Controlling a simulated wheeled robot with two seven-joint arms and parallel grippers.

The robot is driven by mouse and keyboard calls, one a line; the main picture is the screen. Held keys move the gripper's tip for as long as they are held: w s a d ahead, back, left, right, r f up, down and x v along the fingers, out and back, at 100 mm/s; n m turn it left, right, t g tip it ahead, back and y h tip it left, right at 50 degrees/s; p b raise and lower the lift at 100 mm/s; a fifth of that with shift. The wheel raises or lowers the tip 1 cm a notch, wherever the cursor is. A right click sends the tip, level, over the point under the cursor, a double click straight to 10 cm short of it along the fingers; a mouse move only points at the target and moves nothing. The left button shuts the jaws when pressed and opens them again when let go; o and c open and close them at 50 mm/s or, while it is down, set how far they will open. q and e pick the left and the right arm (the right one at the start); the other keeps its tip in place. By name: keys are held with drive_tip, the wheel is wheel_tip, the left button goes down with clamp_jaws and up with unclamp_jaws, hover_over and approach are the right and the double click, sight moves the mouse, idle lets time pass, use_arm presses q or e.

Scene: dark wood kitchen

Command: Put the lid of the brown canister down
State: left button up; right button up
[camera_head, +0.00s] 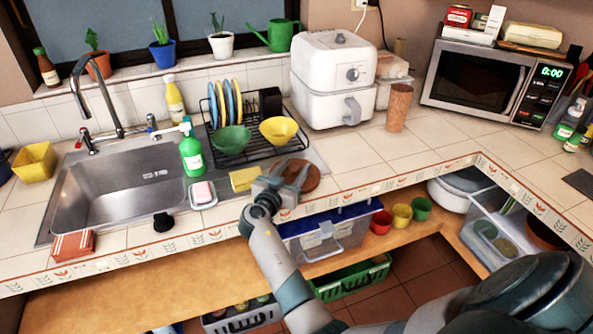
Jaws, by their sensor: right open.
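The brown canister (399,108) stands upright on the tiled counter, right of the white air fryer. Its top rim is at the upper end; I cannot tell if it is open. A round, flat brown disc (311,178), which looks like its lid, lies on the counter near the front edge, right of the yellow sponge. My right gripper (288,174) is open, with its fingers over the left part of the disc and hiding some of it. I cannot tell whether they touch it. My left gripper is not in view.
A dish rack (262,150) with bowls and plates stands behind the disc. The yellow sponge (244,179), soap dish (203,194) and sink (110,192) are to the left. The counter (358,156) between disc and canister is clear. A microwave (490,82) stands at right.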

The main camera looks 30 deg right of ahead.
drive_tip(key=shift+c, duration=0.7)
clamp_jaws()
drive_tip(key=shift+r, duration=0.1)
